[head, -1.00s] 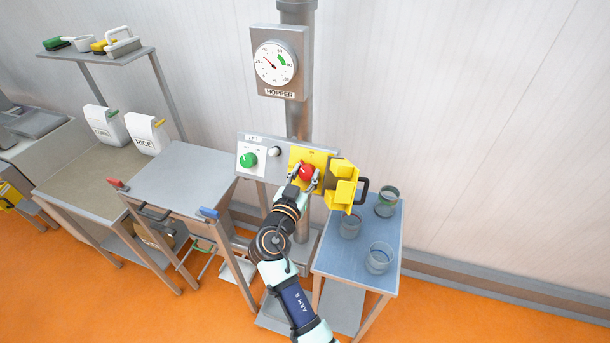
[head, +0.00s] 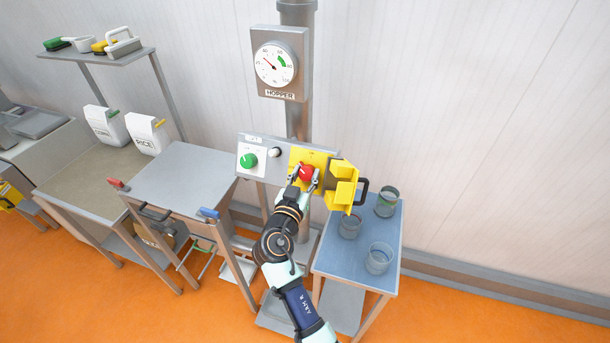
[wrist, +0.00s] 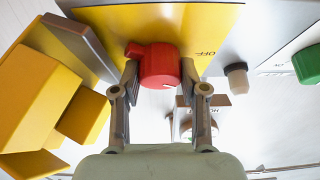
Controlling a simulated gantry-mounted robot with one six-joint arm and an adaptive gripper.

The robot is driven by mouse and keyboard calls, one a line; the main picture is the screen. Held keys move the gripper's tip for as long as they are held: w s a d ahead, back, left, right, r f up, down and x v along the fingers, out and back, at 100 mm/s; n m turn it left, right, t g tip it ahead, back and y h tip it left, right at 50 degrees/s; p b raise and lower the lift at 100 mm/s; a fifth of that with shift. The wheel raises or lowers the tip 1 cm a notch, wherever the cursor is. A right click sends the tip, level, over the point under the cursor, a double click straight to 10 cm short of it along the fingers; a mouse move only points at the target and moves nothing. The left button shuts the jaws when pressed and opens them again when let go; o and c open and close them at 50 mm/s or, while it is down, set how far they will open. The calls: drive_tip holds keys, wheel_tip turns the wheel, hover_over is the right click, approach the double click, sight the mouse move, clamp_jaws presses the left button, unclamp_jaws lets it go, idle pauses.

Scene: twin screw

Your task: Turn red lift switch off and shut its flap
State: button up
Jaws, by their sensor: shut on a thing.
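The red lift switch (head: 306,172) is a red knob on a yellow plate (head: 319,158) on the grey control panel. In the wrist view the red knob (wrist: 159,66) has its pointer nub toward the left, and the word OFF is on the plate to its right. My gripper (head: 304,184) is at the knob, its two fingers closed on either side of it; the wrist view shows the fingertips (wrist: 160,72) against its sides. The yellow flap (head: 342,186) with a dark handle (head: 362,190) stands open to the right of the plate; in the wrist view it is at the left (wrist: 45,100).
A green knob (head: 249,160) and a pale button (head: 275,152) are left of the plate on the panel. A hopper gauge (head: 275,63) hangs above. A blue table (head: 335,258) with several glasses stands below right of the flap.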

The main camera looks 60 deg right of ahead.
drive_tip(key=n+t+p, duration=0.1)
drive_tip(key=n+p, duration=0.1)
drive_tip(key=n, duration=0.1)
drive_tip(key=n+t+y+p, duration=0.1)
drive_tip(key=n+p, duration=0.1)
drive_tip(key=shift+s+r+n+t, duration=0.1)
drive_tip(key=shift+s+n+t, duration=0.1)
drive_tip(key=shift+n+t, duration=0.2)
drive_tip(key=shift+n+t+y+p, duration=0.4)
drive_tip(key=shift+n+t+p, duration=0.1)
drive_tip(key=shift+n+p, duration=0.9)
drive_tip(key=shift+f, duration=0.3)
drive_tip(key=o, duration=1.1)
drive_tip(key=shift+r, duration=0.1)
drive_tip(key=shift+o, duration=0.2)
